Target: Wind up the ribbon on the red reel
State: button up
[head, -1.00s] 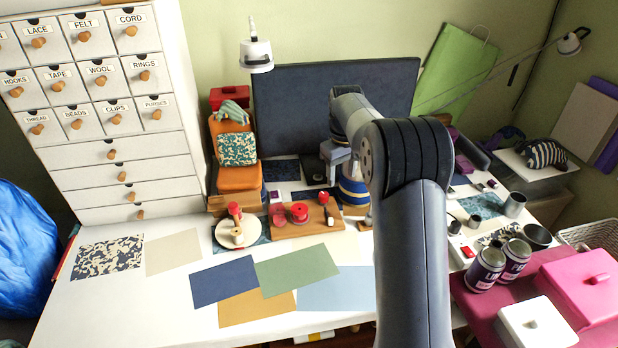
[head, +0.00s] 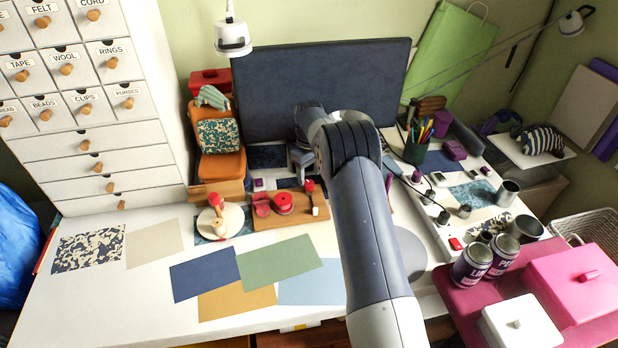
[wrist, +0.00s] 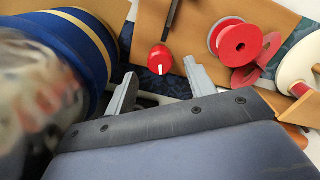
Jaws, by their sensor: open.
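The red reel (head: 284,202) stands on a wooden board (head: 262,222) near the desk's back; it also shows in the wrist view (wrist: 239,42), upper right. I cannot make out a loose ribbon on it. A red knob (head: 310,186) is at the board's right; in the wrist view the knob (wrist: 160,57) has a dark strip (wrist: 172,14) running up from it. My gripper (wrist: 160,74) is open and empty, with the knob showing between and just beyond its fingertips. The reel lies right of the right finger. In the head view my arm hides the fingers.
A blurred blue cylinder with gold bands (wrist: 60,50) stands close at the left of my gripper. A round cream stand (head: 210,226) is left of the board. Fabric sheets (head: 278,262) lie in front. A pencil cup (head: 416,148) stands right of my arm.

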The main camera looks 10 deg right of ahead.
aim_at(309, 186)
jog(key=shift+f, duration=1.45)
jog(key=shift+c, duration=0.2)
jog(key=c, duration=0.9)
jog(key=shift+c, duration=0.2)
